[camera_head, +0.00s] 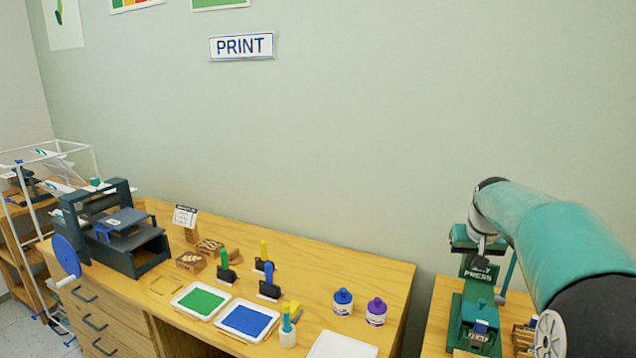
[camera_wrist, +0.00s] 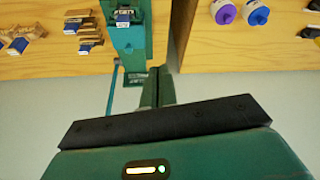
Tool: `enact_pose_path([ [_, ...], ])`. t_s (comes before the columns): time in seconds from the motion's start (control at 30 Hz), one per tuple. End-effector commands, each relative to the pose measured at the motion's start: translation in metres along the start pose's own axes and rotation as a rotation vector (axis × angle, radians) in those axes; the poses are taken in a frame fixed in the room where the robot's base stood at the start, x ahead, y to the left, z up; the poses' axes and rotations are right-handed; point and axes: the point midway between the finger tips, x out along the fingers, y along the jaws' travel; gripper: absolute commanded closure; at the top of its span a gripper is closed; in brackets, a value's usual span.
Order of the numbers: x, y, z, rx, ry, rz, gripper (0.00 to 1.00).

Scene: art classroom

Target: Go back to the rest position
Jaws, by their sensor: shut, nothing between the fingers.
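My gripper (camera_wrist: 158,84) shows in the wrist view with its two green fingers together and nothing between them. It hangs over the gap between two wooden surfaces, with the floor or wall out of focus behind. In the head view my teal arm reaches in from the right and bends down over the right-hand table (camera_head: 436,316). The gripper itself is hard to make out there, close to a green press (camera_head: 478,272) labelled PRESS. The press also shows in the wrist view (camera_wrist: 131,42), beyond the fingers and slightly left.
A blue-lidded bottle (camera_head: 342,302) and a purple-lidded bottle (camera_head: 376,312) stand near the right end of the long wooden desk (camera_head: 300,262). Green (camera_head: 202,300) and blue (camera_head: 246,320) ink trays lie left of them. A dark printing press (camera_head: 122,235) stands farther left.

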Motion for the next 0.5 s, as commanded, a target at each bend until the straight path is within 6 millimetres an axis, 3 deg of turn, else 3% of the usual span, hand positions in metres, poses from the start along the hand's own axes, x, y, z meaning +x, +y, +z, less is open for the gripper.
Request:
enact_pose_path([
  [0.03, -0.019, -0.014, 0.013, -0.014, 0.009, -0.004, 1.00],
  [0.2, -0.063, -0.050, 0.062, -0.048, 0.028, -0.016, 1.00],
  [0.5, -0.115, -0.096, 0.168, -0.104, 0.059, -0.044, 1.00],
])
